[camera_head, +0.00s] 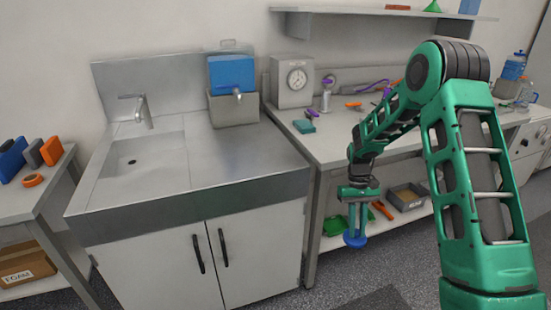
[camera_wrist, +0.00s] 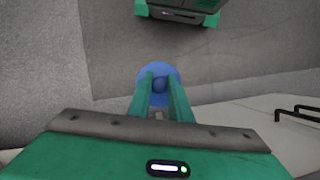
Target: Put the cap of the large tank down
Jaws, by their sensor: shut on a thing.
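My gripper (camera_head: 357,226) points down in front of the workbench at the right. It is shut on a round blue cap (camera_head: 355,241), held in the air. In the wrist view the blue cap (camera_wrist: 158,71) shows between the two green fingers of my gripper (camera_wrist: 160,95), by a knob at its middle.
The steel sink counter (camera_head: 240,150) has free room to the right of its basin. The workbench (camera_head: 325,148) carries a gauge box (camera_head: 293,82) and small tools. A grey bin (camera_head: 407,197) stands on its lower shelf. A side table (camera_head: 25,198) at the left holds blue and orange items.

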